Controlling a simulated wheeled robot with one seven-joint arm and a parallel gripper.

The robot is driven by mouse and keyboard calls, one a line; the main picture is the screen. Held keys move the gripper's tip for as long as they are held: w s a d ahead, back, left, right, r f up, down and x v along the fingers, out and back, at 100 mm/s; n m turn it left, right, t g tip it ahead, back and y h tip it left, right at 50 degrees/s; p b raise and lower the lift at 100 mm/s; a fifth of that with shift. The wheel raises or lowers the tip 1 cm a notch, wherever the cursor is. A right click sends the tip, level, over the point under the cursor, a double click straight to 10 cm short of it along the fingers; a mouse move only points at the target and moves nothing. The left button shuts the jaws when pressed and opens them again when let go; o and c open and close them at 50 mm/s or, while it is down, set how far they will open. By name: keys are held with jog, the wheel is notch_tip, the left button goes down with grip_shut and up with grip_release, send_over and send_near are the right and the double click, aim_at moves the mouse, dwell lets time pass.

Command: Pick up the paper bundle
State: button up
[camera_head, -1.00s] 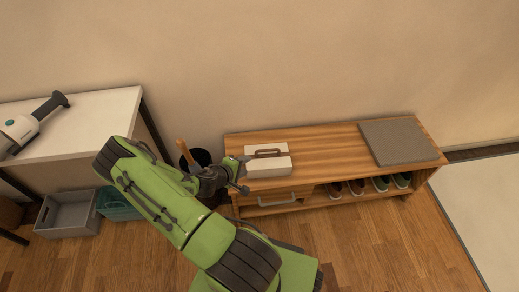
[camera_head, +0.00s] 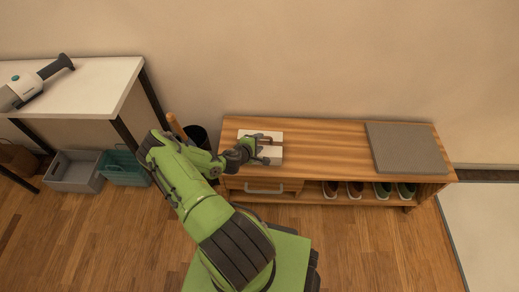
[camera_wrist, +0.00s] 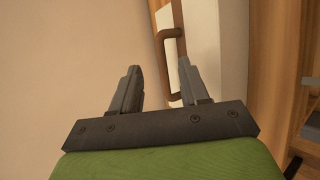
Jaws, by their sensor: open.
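The white block with a brown loop handle, which I take to be the paper bundle (camera_head: 276,153), lies on the left end of the wooden bench. In the wrist view its pale side (camera_wrist: 222,50) and brown handle (camera_wrist: 170,40) show just beyond my fingers. My gripper (camera_wrist: 162,88) is open, with nothing between its fingers near their bases. The handle is ahead of the fingers, close to the right one; I cannot tell whether they touch. In the head view my gripper (camera_head: 262,152) is over the bundle and hides part of it.
The wooden bench (camera_head: 320,145) has a grey cushion (camera_head: 405,148) at its right end and several shoes below. A dark bin (camera_head: 198,138) stands left of the bench. A white table (camera_head: 80,90) stands farther left, with bins below. The wall is close behind.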

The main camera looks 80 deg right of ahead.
aim_at(265, 138)
jog(key=b+x, duration=0.2)
jog(key=x, duration=0.3)
jog(key=shift+d+f, duration=0.2)
jog(key=shift+c, duration=0.4)
jog(key=shift+r, duration=0.1)
grip_shut()
dwell(0.6)
